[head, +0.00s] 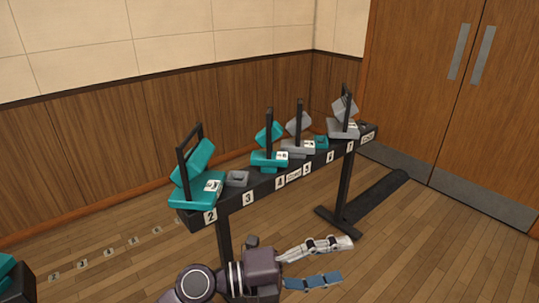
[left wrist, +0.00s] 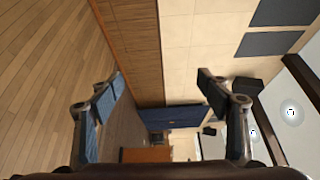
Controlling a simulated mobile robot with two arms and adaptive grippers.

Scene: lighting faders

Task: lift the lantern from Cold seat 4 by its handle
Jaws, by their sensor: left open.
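A teal lantern (head: 268,159) with a tilted head and an upright black handle stands on the black rail, above the label 4 (head: 280,183). My left gripper (head: 345,262) is open and empty. In the head view it shows in front of and below the rail, to the right of the lantern and apart from it. In the left wrist view both fingers of the left gripper (left wrist: 172,92) are spread, with nothing between them. The lantern does not show in that view. My right gripper is not in view.
The black rail (head: 264,187) on a stand also bears a teal lantern (head: 192,196) at 2, and grey lanterns at 5 (head: 298,147) and 7 (head: 342,129). A small grey block (head: 236,179) sits by 3. Wooden doors (head: 450,110) stand at the right.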

